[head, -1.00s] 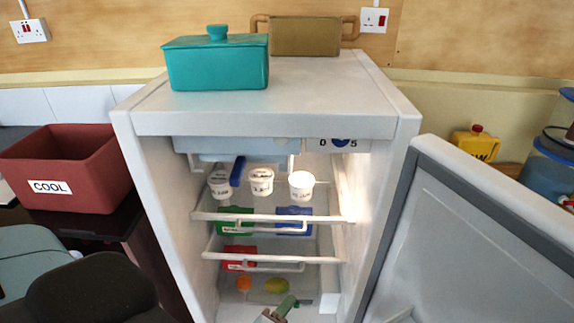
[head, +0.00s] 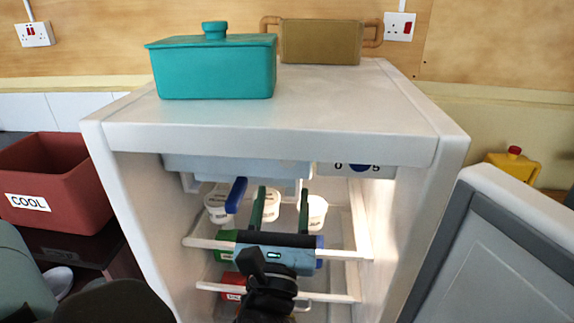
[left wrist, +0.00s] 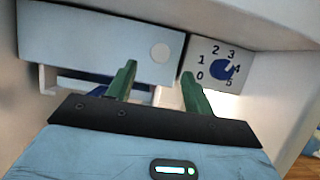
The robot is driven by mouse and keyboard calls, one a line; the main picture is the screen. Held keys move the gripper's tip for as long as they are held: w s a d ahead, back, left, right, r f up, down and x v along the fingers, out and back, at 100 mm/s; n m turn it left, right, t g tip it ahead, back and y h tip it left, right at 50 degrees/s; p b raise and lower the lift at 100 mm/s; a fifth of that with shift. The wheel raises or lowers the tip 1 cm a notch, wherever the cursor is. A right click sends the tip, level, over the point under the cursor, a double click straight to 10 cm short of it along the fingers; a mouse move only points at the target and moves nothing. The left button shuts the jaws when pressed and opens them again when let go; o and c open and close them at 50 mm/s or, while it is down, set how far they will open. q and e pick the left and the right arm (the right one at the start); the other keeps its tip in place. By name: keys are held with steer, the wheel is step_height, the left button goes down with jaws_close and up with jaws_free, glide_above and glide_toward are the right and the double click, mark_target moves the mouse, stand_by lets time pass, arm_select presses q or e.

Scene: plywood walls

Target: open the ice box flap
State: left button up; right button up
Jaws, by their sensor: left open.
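The ice box flap (head: 240,167) is a pale blue panel at the top inside the open fridge. It looks shut. In the left wrist view the flap (left wrist: 90,38) has a round pale spot (left wrist: 160,53) near its right end. My left gripper (head: 283,193) has two green fingers pointing into the fridge, just below the flap in the head view. The left wrist view shows the gripper (left wrist: 159,74) open and empty, its fingertips below and around the spot's height sideways. I cannot tell whether they touch the flap. My right gripper is not in view.
A numbered dial (left wrist: 222,70) sits right of the flap. A dark blue bar (head: 236,195) hangs below its left part. White tubs (head: 217,205) stand on the shelf behind my fingers. The fridge door (head: 500,255) stands open at right. A teal box (head: 213,72) is on top.

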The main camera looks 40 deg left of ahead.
mark_target(286, 166)
arm_select(q)
steer(key=shift+p+x, duration=0.65)
steer(key=shift+x, duration=3.05)
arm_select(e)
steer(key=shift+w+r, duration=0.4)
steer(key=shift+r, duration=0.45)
arm_select(q)
steer(key=shift+f, duration=0.1)
steer(key=shift+c, duration=0.3)
jaws_close()
